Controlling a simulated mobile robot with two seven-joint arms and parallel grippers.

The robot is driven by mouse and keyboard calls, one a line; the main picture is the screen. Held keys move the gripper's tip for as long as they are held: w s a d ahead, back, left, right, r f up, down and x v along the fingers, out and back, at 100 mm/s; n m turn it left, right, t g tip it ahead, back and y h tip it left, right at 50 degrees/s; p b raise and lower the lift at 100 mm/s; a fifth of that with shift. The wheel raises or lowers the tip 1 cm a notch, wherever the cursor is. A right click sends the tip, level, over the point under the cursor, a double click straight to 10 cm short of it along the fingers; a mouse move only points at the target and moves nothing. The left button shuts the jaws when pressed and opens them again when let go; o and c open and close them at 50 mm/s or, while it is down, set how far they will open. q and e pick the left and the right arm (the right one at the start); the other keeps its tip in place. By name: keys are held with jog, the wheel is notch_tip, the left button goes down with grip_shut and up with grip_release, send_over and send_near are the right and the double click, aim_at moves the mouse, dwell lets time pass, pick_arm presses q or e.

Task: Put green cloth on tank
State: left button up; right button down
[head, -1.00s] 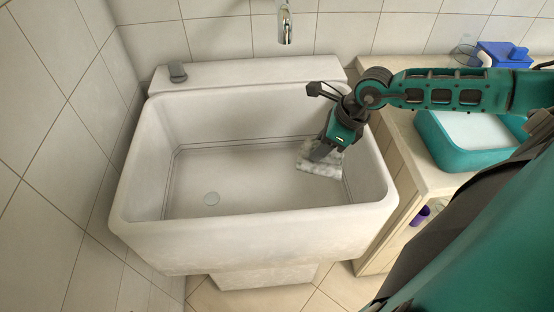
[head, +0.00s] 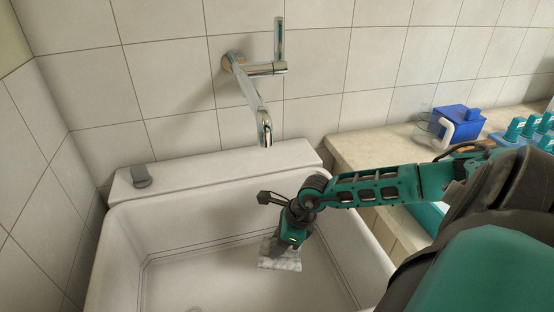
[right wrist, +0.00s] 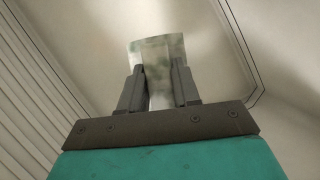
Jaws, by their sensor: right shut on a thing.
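A pale cloth (head: 281,259) with grey-green mottling hangs from my right gripper (head: 287,248) inside the white tank-like basin (head: 333,232). In the right wrist view, the cloth (right wrist: 158,50) is held between the two fingers of my right gripper (right wrist: 158,75), which is shut on it. It stands out past the fingertips. Whether the cloth touches the basin floor cannot be told. No separate tank is seen apart from the basin. My left gripper is not in view.
A chrome wall tap (head: 262,110) hangs over the basin's back edge. A small grey object (head: 140,176) stands on the back ledge. At the right, the counter (head: 385,150) holds a blue box (head: 455,122), a clear cup and teal-capped bottles (head: 530,128).

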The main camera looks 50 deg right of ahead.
notch_tip(320, 180, down, 7)
jog(key=shift+f+b, duration=0.15)
jog(key=shift+b, duration=0.4)
notch_tip(320, 180, down, 3)
jog(key=shift+f+b, duration=0.2)
jog(key=shift+b, duration=0.25)
jog(key=shift+f, duration=0.1)
jog(key=shift+f, duration=0.2)
jog(key=c, duration=1.2)
grip_release()
jog(key=o, duration=0.4)
